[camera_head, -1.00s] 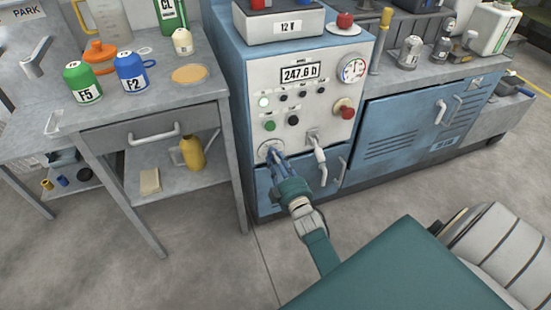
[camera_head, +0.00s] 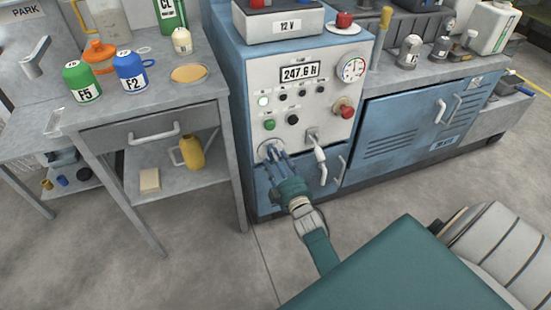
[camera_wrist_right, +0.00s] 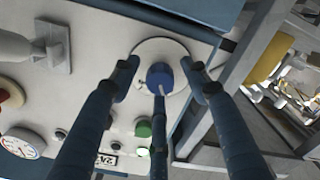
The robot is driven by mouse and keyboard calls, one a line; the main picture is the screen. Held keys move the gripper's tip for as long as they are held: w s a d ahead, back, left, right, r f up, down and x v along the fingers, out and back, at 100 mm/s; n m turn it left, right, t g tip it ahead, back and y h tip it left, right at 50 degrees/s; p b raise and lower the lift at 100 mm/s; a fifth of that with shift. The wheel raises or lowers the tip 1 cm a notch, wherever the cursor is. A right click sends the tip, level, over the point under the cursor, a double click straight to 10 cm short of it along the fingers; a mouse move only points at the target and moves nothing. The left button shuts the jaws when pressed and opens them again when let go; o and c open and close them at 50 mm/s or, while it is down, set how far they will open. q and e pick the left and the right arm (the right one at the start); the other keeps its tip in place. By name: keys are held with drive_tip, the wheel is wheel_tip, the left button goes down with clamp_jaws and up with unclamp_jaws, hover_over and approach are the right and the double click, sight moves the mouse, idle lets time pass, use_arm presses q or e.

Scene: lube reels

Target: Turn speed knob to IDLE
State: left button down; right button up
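The speed knob (camera_wrist_right: 160,76) is a blue knob with a pale pointer line on a round white dial plate, seen upside down in the right wrist view. In the head view the dial plate (camera_head: 268,148) is at the lower left of the blue cabinet's white panel; the knob itself is mostly hidden by my fingers. My right gripper (camera_head: 274,154) is at the dial. In the right wrist view its three fingers (camera_wrist_right: 162,72) are spread around the knob, with gaps at both sides; contact of the middle finger is unclear. The dial markings are unreadable. My left gripper is out of view.
A white lever handle (camera_head: 318,150) sits right of the dial. A green button (camera_head: 270,124) and a red knob (camera_head: 345,111) are above. A display (camera_head: 300,72) reads about 247.6. A grey workbench (camera_head: 150,112) with bottles stands close on the left.

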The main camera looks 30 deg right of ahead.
drive_tip(key=shift+s, duration=0.1)
drive_tip(key=v, duration=1.2)
drive_tip(key=shift+f, duration=0.15)
